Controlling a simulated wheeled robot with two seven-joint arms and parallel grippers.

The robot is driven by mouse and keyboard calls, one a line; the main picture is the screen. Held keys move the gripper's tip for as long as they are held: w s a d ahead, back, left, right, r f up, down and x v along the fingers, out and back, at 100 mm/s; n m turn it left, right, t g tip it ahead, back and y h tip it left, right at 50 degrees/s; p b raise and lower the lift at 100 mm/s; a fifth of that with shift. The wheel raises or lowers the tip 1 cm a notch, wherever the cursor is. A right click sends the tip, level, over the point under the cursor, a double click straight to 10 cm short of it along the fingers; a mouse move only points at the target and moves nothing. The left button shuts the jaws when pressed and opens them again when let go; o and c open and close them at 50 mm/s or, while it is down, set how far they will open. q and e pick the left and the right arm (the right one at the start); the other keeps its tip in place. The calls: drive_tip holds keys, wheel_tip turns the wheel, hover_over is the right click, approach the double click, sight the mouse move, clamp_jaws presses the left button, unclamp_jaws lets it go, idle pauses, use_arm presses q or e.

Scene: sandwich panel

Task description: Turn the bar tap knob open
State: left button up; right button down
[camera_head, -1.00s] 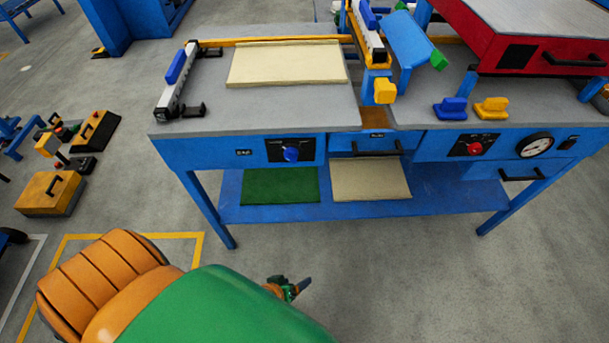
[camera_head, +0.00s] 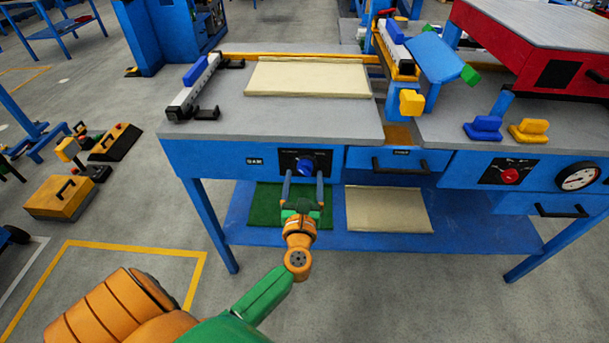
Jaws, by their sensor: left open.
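A blue round knob (camera_head: 305,166) sits on a black plate at the front of the blue workbench, left of the middle. It is the knob beside a small label (camera_head: 255,160); I cannot read the label for sure. A red knob (camera_head: 510,176) sits on another black plate further right. My left gripper (camera_head: 303,178) is in front of the blue knob, its two blue fingers apart and pointing at it, one to each side below it. Whether the fingers touch the knob I cannot tell. My right gripper is not in view.
The grey bench top (camera_head: 350,123) carries a pale panel (camera_head: 308,79) and a clamp bar (camera_head: 193,88). Drawer handles (camera_head: 400,167) and a round gauge (camera_head: 578,177) stick out right of the blue knob. A lower shelf (camera_head: 465,221) lies below. Open floor is in front.

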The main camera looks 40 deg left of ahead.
use_arm(q)
drive_tip(key=shift+x, duration=1.2)
drive_tip(key=shift+d, duration=0.1)
clamp_jaws()
drive_tip(key=shift+m, duration=0.3)
drive_tip(key=m+p, duration=0.1)
drive_tip(key=m, duration=0.2)
drive_tip(key=shift+s+m, duration=0.1)
drive_tip(key=shift+m, duration=0.2)
drive_tip(key=m+p, duration=0.2)
drive_tip(key=m, duration=0.3)
drive_tip(key=m+p, duration=0.1)
drive_tip(key=m, duration=0.3)
drive_tip(key=shift+m, duration=0.4)
drive_tip(key=shift+m+p, duration=0.6)
drive_tip(key=shift+m, duration=1.3)
